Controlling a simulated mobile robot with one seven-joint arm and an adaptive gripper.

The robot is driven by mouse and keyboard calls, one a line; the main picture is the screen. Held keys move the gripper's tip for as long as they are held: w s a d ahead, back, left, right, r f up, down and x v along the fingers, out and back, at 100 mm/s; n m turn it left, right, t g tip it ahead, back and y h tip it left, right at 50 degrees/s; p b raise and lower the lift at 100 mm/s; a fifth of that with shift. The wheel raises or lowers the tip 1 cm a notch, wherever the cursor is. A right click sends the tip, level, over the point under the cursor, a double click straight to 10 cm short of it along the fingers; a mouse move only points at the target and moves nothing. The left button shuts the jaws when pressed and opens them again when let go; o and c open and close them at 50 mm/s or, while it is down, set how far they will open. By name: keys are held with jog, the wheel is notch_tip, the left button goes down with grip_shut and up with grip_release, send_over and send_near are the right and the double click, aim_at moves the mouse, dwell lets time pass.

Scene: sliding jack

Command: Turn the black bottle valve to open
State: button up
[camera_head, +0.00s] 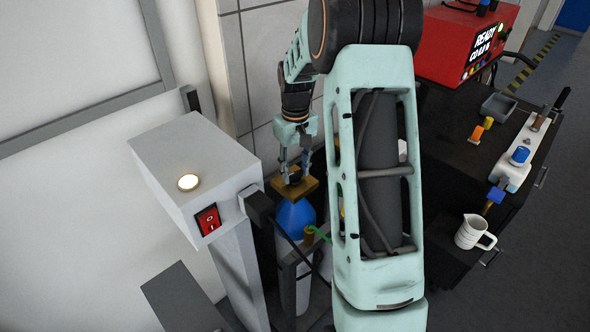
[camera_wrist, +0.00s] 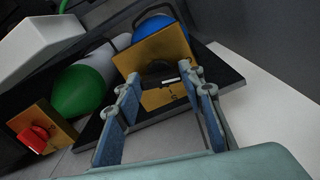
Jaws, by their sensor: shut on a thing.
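My gripper (camera_head: 294,172) points down at the top of the blue-topped bottle (camera_head: 296,218), which stands beside the grey post. The bottle's brass block (camera_head: 309,187) shows under the fingers. In the wrist view, my gripper (camera_wrist: 165,92) has its two fingers on either side of the black bottle valve (camera_wrist: 160,71), shut on it. The brass block (camera_wrist: 150,50) with markings lies behind the valve, and the blue bottle top (camera_wrist: 152,30) is beyond it. The fingers and the small view partly hide the valve, so its exact turn cannot be told.
A green bottle (camera_wrist: 82,90) with a red valve (camera_wrist: 38,138) lies left in the wrist view. A grey box with a red switch (camera_head: 208,219) stands close to the left.

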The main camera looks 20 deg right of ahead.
aim_at(295, 173)
jog(key=shift+n, duration=1.2)
jog(key=shift+w, duration=0.1)
jog(key=o, duration=1.2)
jog(key=shift+c, duration=0.2)
notch_tip(295, 173, up, 12)
